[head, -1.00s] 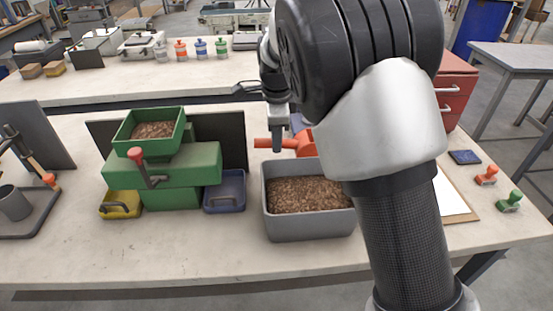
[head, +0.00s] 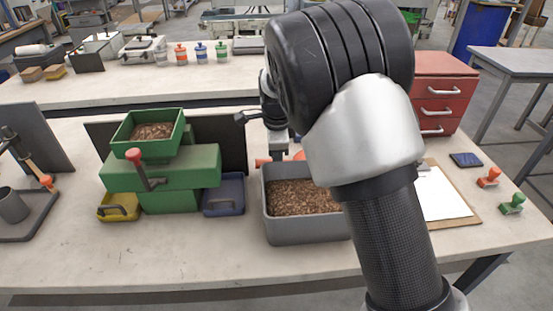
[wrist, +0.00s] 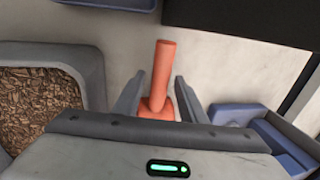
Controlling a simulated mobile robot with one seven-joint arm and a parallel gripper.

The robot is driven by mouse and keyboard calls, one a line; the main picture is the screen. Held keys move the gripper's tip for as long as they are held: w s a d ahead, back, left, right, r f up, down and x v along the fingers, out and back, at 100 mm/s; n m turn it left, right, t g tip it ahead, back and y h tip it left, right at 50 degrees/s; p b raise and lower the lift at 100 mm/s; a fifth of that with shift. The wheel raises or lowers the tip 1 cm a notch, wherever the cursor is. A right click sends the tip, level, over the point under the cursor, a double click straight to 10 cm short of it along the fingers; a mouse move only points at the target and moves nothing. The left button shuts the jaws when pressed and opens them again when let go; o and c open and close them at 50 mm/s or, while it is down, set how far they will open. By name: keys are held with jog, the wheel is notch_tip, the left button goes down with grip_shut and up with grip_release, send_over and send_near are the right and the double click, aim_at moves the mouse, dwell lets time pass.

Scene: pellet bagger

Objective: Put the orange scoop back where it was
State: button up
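The orange scoop (head: 262,163) is behind the grey bin, its handle pointing left and its bowl mostly hidden by the bin and my arm. In the wrist view the scoop's handle (wrist: 163,75) extends past my fingers, with the bowl end hidden under the gripper body. My gripper (wrist: 158,100) is open, one finger on each side of the scoop with visible gaps. In the head view my gripper (head: 278,153) is low behind the bin's back wall.
The grey bin (head: 305,230) of brown pellets stands just in front. A blue holder-like object (wrist: 265,125) lies on the bin's opposite side of the scoop. The green machine (head: 165,168) with a blue tray (head: 223,208) is to the left. Bare tabletop surrounds the scoop.

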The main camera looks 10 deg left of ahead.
jog(key=a+p+v, duration=0.1)
jog(key=p+v, duration=0.1)
jog(key=v, duration=1)
jog(key=s+d+r+n, duration=0.35)
jog(key=d+r, duration=0.35)
jog(key=d, duration=0.3)
jog(key=s+d+n+t, duration=0.1)
jog(key=s+d+n, duration=0.4)
jog(key=s+d, duration=0.3)
jog(key=s+d+r+n+t, duration=0.1)
jog(key=s+d+n, duration=0.5)
jog(key=s, duration=0.8)
jog(key=d+t, duration=0.1)
jog(key=d, duration=0.1)
jog(key=shift+s+d+r+h, duration=0.2)
jog(key=shift+s+d+h, duration=0.1)
jog(key=shift+n, duration=0.25)
